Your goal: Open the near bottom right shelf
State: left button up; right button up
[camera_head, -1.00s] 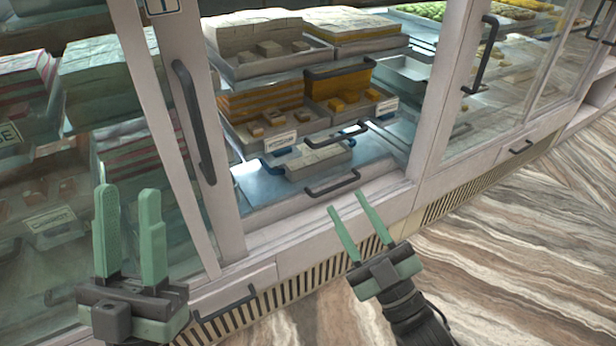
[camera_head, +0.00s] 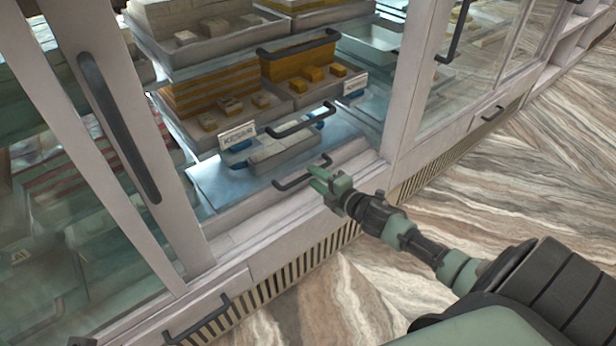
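The bottom right shelf (camera_head: 213,184) of the near case is a flat blue-grey metal tray low behind the frame. Pale sweets in a small tray (camera_head: 283,152) stand on it. Its dark bar handle (camera_head: 290,184) is at the front edge. My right gripper (camera_head: 314,180) reaches in from the right, with its green fingers at the right part of this handle. The fingers look slightly apart; I cannot tell whether they touch the bar. The shelf looks pushed in. My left gripper is out of view.
Higher trays with orange and white sweets have their own handles (camera_head: 300,122) just above. A tall door handle (camera_head: 118,125) is on the left frame. A lower drawer handle (camera_head: 198,320) is at bottom left. The marbled floor (camera_head: 480,200) on the right is clear.

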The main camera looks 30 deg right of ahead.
jog(key=shift+b+x, duration=0.3)
jog(key=shift+x, duration=1.1)
grip_shut()
dwell(0.4)
